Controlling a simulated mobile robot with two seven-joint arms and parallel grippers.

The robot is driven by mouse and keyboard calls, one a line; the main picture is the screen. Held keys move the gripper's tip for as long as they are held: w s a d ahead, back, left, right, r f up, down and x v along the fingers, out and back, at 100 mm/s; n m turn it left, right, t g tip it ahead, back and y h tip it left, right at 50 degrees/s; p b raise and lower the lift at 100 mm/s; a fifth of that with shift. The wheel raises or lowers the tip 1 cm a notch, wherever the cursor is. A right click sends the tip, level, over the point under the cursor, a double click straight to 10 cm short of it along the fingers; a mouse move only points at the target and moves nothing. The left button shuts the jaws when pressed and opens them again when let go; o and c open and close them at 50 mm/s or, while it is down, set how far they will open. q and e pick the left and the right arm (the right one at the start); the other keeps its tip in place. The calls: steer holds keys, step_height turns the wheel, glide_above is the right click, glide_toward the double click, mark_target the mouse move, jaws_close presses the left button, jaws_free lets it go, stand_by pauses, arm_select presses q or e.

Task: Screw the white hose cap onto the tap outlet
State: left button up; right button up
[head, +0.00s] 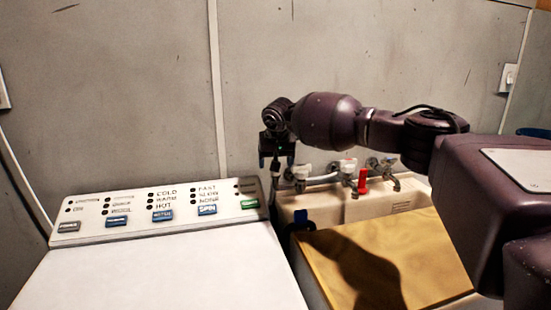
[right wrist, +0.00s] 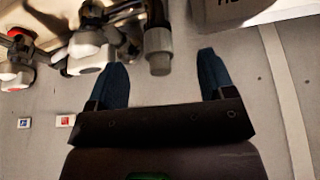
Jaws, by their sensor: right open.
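My right gripper (head: 276,156) points down beside the leftmost tap (head: 300,172), behind the washing machine's right end. In the right wrist view, its two dark blue fingers (right wrist: 164,60) are apart, and a grey cylindrical end piece (right wrist: 158,52) shows between and beyond them. I cannot tell whether this is the hose cap or the tap outlet, or whether a finger touches it. A tap with a white knob (right wrist: 88,52) is left of it. In the head view a dark hose hangs under the gripper. The white cap is not clearly made out. My left gripper is out of view.
The washing machine (head: 160,275) fills the lower left. A wooden board (head: 420,240) lies over the sink (head: 325,207). A red piece (head: 362,181) stands by the middle tap (head: 347,168), with another tap (head: 387,168) to its right. The wall (head: 110,90) is close behind.

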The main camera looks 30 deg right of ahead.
steer(key=shift+f, duration=0.95)
steer(key=c, duration=1.4)
steer(key=shift+r+m, duration=0.2)
steer(key=shift+m, duration=0.3)
steer(key=shift+m+g+h+p, duration=0.35)
steer(key=shift+m+h, duration=0.25)
steer(key=shift+m, duration=0.5)
steer(key=shift+d+f+m+g+h, duration=0.15)
steer(key=shift+m+g+h, duration=0.25)
steer(key=shift+m, duration=0.9)
